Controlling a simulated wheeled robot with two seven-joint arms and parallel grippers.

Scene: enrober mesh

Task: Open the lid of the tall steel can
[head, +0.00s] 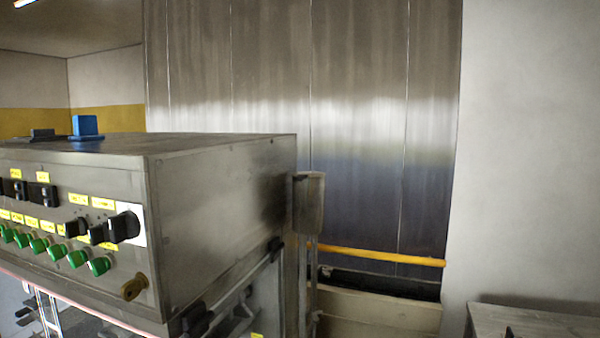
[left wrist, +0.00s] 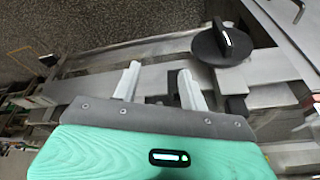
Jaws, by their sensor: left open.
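I cannot make out a tall steel can or its lid for sure in either view. My left gripper (left wrist: 159,72) shows in the left wrist view with its two pale fingers apart and nothing between them. It is above or in front of grey metal machine parts; the distance is hard to tell. Neither gripper shows in the head view, and my right gripper is in neither picture.
A large steel machine cabinet (head: 222,200) with green buttons and black knobs fills the head view's left. A blue object (head: 86,127) sits on top. A yellow rail (head: 380,256) runs behind, above a beige trough (head: 375,312). A black round knob (left wrist: 208,48) is near my left fingers.

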